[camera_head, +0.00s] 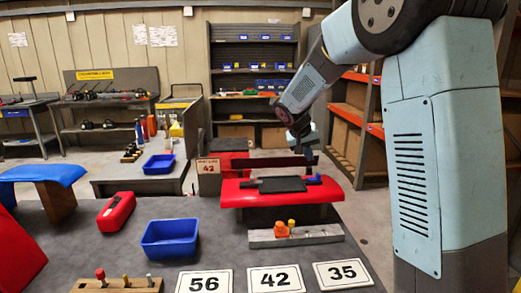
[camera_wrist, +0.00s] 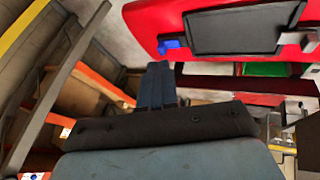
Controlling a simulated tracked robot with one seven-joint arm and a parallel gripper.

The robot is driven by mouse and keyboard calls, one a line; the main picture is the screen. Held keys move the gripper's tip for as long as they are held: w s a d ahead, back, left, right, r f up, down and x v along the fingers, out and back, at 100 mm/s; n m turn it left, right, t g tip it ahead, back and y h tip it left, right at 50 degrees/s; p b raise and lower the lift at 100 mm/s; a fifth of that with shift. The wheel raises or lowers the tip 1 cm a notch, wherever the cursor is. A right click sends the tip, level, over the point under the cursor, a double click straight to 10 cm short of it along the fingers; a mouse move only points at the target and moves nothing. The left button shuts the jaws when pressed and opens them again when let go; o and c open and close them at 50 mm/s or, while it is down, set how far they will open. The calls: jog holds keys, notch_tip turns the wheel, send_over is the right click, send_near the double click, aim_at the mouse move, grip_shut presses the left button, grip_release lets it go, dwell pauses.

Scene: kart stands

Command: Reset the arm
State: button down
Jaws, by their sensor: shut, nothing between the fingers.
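My arm reaches down from the upper right of the head view. My gripper (camera_head: 308,155) is at the far side of the red stand (camera_head: 322,193), close to the dark bar along its back. In the wrist view my gripper (camera_wrist: 157,72) shows two dark fingers together, with nothing between them. The red stand (camera_wrist: 150,25) with its black panel (camera_wrist: 235,28) fills the top right there. A small blue part (camera_wrist: 171,44) on the stand lies just beyond the fingertips. I cannot tell whether the fingers touch anything.
On the grey table (camera_head: 100,240) are a blue bin (camera_head: 170,238), a red case (camera_head: 116,212), a wooden block with pegs (camera_head: 118,285), number cards 56 (camera_head: 204,282), 42 (camera_head: 276,279) and 35 (camera_head: 342,273), and a grey bar (camera_head: 318,234). Orange-edged shelves (camera_head: 357,118) stand behind my arm.

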jog(key=s+d+r+y, duration=0.2)
jog(key=s+d+r, duration=0.25)
jog(key=s, duration=0.55)
jog(key=s+r+t+y, duration=0.1)
jog(key=s+r+y, duration=0.1)
jog(key=s, duration=2.6)
jog(key=shift+d+n+y, duration=0.3)
jog(key=shift+d+n, duration=0.1)
jog(key=shift+w, duration=0.15)
